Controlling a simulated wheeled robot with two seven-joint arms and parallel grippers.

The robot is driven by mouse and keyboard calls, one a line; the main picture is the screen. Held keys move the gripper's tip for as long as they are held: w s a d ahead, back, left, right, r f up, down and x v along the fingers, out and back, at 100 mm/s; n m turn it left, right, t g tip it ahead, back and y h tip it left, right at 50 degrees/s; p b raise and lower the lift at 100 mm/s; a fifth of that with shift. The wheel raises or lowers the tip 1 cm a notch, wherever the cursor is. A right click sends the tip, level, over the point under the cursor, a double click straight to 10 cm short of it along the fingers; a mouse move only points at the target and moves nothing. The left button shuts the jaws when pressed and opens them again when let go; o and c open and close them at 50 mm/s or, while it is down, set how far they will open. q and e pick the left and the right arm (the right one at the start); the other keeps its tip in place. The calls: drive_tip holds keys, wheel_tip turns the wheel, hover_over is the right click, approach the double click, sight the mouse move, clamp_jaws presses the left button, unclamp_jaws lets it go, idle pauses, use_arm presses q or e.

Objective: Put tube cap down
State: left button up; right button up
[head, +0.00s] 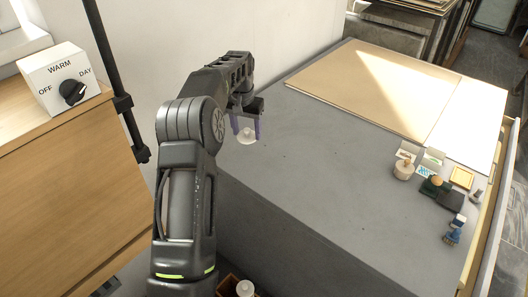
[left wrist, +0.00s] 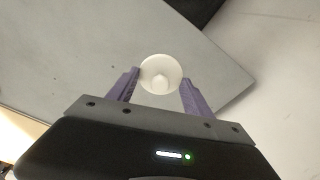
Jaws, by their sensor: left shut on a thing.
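The tube cap (head: 247,136) is a small white disc with a raised knob in its middle. It also shows in the left wrist view (left wrist: 161,73), between the fingertips. My left gripper (head: 246,127) has purple fingers and is shut on the cap, over the grey cabinet top (head: 310,165) near its back left edge. In the left wrist view the left gripper (left wrist: 158,88) has a finger on each side of the cap. I cannot tell whether the cap touches the top. My right gripper is not in view.
Boards and a pale sheet (head: 380,85) cover the far part of the top. Stamps, ink pads and a brush (head: 454,232) stand at the right edge. The middle is clear. A wall stands behind the arm. A white switch box (head: 62,78) sits on wooden furniture at the left.

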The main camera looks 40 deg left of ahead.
use_arm(q)
drive_tip(key=shift+s+d, duration=0.1)
drive_tip(key=shift+s+d+r, duration=0.1)
drive_tip(key=shift+s+d, duration=0.05)
drive_tip(key=shift+s, duration=0.1)
drive_tip(key=shift+f+p, duration=0.55)
drive_tip(key=shift+f, duration=2.65)
drive_tip(key=shift+f+p, duration=0.5)
drive_tip(key=shift+f, duration=1.4)
